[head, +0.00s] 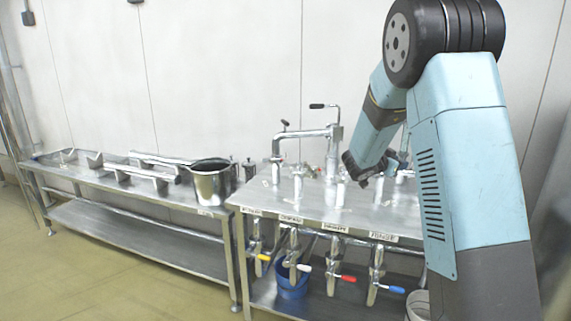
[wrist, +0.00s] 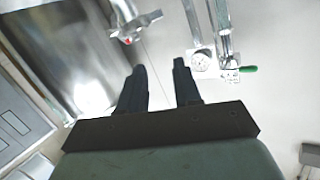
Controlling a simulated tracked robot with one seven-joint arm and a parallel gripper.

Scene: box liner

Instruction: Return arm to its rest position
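My arm rises on the right of the head view and bends down over the steel bench (head: 262,196). Its far end is over the bench top, partly hidden behind my own arm links, and the fingers are hard to make out there. In the wrist view my gripper (wrist: 160,72) shows two black fingers standing apart, with nothing between them. A steel pipe with a red-marked fitting (wrist: 128,28) is beyond the left finger. A pipe with a green lever (wrist: 248,69) is beyond the right finger.
Taps with coloured handles hang under the bench front, including a red one (head: 346,278). A blue bucket (head: 292,283) stands on the lower shelf. A steel pot (head: 212,186) sits on the left table (head: 190,200). The floor at front left (head: 90,285) is clear.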

